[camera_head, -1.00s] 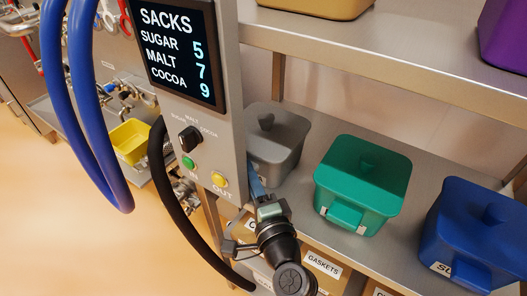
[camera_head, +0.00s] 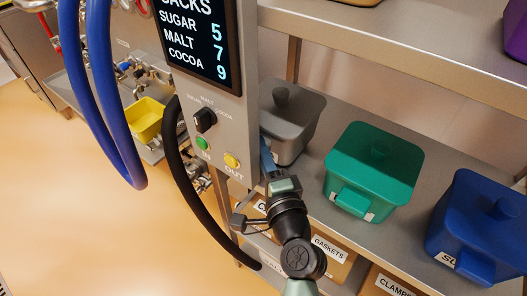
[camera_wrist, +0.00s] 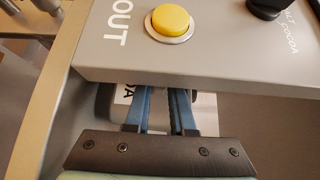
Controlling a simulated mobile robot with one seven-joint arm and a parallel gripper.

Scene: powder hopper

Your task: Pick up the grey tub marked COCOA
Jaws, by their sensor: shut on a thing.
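The grey tub (camera_head: 297,125) with a lid knob stands on the lower shelf, partly hidden behind the control panel. In the wrist view, a white label (camera_wrist: 127,93) ending in "OA" shows beside my fingers, under the panel's edge. My gripper (camera_head: 266,158) reaches in below the panel at the tub's front. In the wrist view its blue fingers (camera_wrist: 160,103) are close together and shut on the tub's front. The panel hides the fingertips, so the exact part held cannot be seen.
The control panel (camera_head: 222,115) with IN and OUT buttons hangs close above my fingers. A black hose (camera_head: 180,170) curves left of my arm. A green tub (camera_head: 375,165) and a blue tub (camera_head: 480,225) stand to the right. The upper shelf (camera_head: 400,65) overhangs behind.

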